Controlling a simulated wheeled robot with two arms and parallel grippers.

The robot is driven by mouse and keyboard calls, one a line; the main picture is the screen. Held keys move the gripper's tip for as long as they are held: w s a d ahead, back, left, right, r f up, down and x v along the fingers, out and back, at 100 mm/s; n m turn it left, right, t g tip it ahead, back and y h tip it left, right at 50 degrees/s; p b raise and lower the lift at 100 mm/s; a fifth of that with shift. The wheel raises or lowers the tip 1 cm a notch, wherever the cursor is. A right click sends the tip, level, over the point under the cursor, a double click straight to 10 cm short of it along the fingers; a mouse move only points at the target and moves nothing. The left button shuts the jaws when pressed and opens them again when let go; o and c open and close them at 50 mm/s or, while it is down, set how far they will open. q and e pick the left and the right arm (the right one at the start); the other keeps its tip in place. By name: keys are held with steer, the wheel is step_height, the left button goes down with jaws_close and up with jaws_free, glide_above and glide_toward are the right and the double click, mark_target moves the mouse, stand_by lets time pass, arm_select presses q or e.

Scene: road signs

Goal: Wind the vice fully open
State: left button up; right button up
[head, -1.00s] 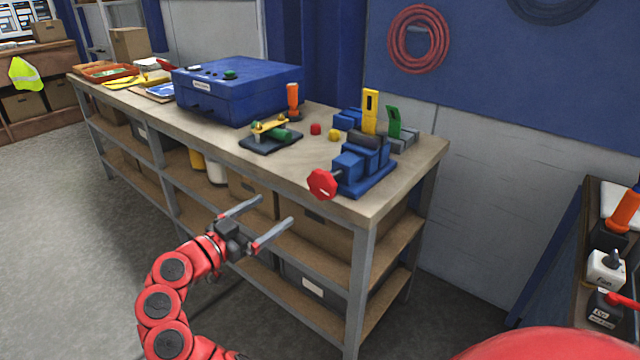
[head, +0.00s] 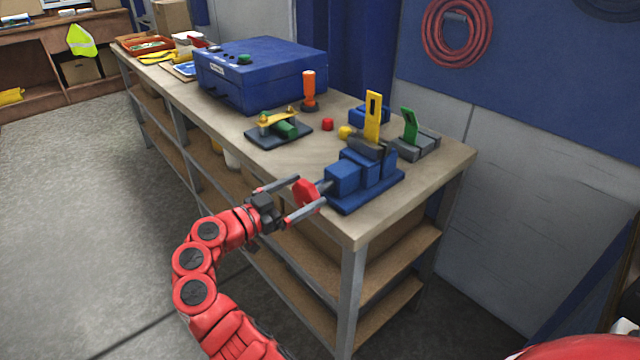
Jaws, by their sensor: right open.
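The blue vice (head: 346,178) is fixed near the front right corner of the workbench, on a blue base plate. Its red handwheel (head: 305,194) faces left, towards my arm, on a short dark shaft. A dark piece sits on top by the jaws, and I cannot tell how wide the jaw gap is. My right gripper (head: 303,198) is open, with its two grey fingers on either side of the red handwheel. I cannot tell whether the fingers touch it. My left gripper is not in view.
The workbench (head: 410,222) also bears a blue box (head: 262,80), an orange-handled tool (head: 308,90), a green and yellow fixture (head: 280,128), and yellow (head: 373,115) and green (head: 409,125) upright levers behind the vice. Open floor (head: 80,220) lies to the left.

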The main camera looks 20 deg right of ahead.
steer(key=shift+d, duration=0.1)
steer(key=c, duration=1)
steer(key=shift+c, duration=0.2)
steer(key=shift+w+n, duration=0.1)
steer(key=shift+n, duration=0.2)
